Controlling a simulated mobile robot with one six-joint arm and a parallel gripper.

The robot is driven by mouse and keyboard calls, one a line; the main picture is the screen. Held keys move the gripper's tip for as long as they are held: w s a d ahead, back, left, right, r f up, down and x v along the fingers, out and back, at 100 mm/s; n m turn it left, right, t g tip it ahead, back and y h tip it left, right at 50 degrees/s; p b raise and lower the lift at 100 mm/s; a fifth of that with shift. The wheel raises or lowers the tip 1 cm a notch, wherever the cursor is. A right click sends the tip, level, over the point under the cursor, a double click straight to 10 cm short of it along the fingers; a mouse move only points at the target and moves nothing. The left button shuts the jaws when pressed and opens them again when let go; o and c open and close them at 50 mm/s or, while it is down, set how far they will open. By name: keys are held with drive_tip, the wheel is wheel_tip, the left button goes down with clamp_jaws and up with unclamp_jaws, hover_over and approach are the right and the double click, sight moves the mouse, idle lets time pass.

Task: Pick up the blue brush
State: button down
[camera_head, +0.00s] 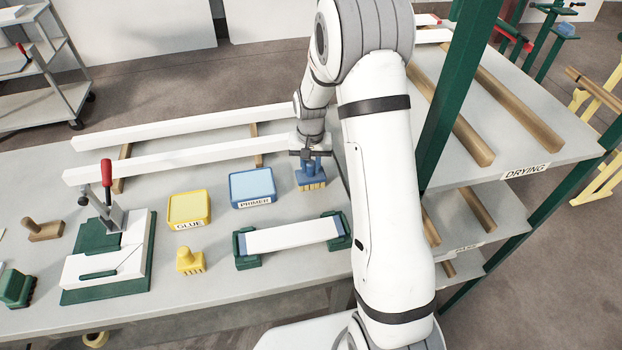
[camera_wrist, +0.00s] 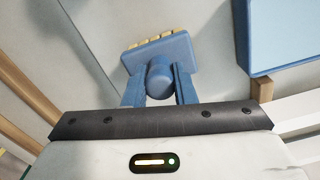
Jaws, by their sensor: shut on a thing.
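The blue brush (camera_head: 311,179) has a blue body with pale yellow bristles pointing down. It is at the table's back right, just right of the blue PRIMER container (camera_head: 251,187). My gripper (camera_head: 311,160) is above it with its fingers shut on the brush's handle. In the wrist view the blue brush (camera_wrist: 160,52) lies between the two blue fingers of my gripper (camera_wrist: 160,88), which press on its round handle from both sides. I cannot tell whether the bristles touch the tabletop.
A yellow GLUE container (camera_head: 188,209) and a yellow brush (camera_head: 190,260) stand to the left. A white board in green clamps (camera_head: 292,237) lies in front. White rails (camera_head: 180,160) lie behind. A green post (camera_head: 455,100) and DRYING rack (camera_head: 527,172) are at right.

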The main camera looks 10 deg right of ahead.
wheel_tip(320, 180, up, 10)
drive_tip(key=shift+r+b, duration=0.1)
drive_tip(key=shift+b, duration=1.05)
drive_tip(key=c, duration=1.7)
unclamp_jaws()
drive_tip(key=shift+c, duration=0.2)
drive_tip(key=c, duration=0.3)
